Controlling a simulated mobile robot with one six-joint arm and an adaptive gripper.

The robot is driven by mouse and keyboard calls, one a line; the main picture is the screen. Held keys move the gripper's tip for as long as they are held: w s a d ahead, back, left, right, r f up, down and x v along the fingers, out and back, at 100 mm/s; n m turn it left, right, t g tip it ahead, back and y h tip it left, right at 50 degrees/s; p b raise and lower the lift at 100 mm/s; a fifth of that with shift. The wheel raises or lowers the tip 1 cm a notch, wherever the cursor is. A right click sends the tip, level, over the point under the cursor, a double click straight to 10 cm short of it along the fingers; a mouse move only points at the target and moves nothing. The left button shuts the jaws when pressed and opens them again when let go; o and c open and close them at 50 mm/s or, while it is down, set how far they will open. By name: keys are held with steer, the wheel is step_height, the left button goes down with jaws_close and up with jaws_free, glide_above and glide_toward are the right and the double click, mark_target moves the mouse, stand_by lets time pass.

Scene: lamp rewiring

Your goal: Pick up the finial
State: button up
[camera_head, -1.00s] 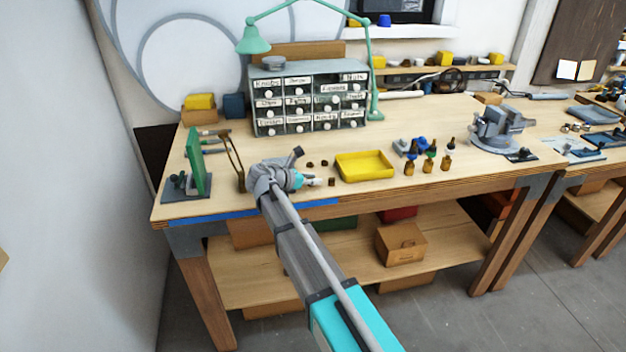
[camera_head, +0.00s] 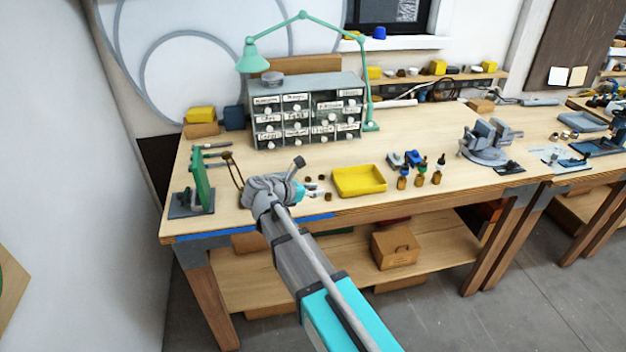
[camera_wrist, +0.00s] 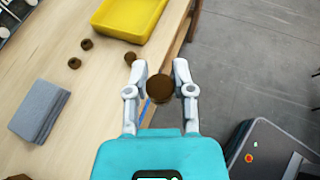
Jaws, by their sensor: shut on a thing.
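My gripper (camera_wrist: 160,86) is shut on a round dark-brown knob, the finial (camera_wrist: 159,89), which sits between its two grey fingertips in the wrist view. The finial lies in front of the bench's edge in that picture; its height above the bench cannot be told. In the head view my gripper (camera_head: 317,193) is at the front of the bench, left of the yellow tray, and the finial cannot be made out there.
Several small brown pieces (camera_wrist: 130,57) lie on the wooden bench (camera_head: 410,130) close to the gripper. The yellow tray (camera_head: 359,181) is beside them. A green board (camera_head: 203,180) stands at the left, dropper bottles (camera_head: 421,174) at the right. A grey block (camera_wrist: 42,109) lies on the bench.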

steer(key=shift+s+d+r+p, duration=0.15)
steer(key=shift+s+r+p, duration=0.15)
steer(key=shift+s, duration=0.45)
steer(key=shift+s+d+r+p, duration=0.15)
steer(key=shift+s+r, duration=0.2)
steer(key=shift+s, duration=0.35)
steer(key=shift+s+d+r+p, duration=0.15)
steer(key=shift+s+r+p, duration=0.15)
steer(key=shift+s, duration=0.45)
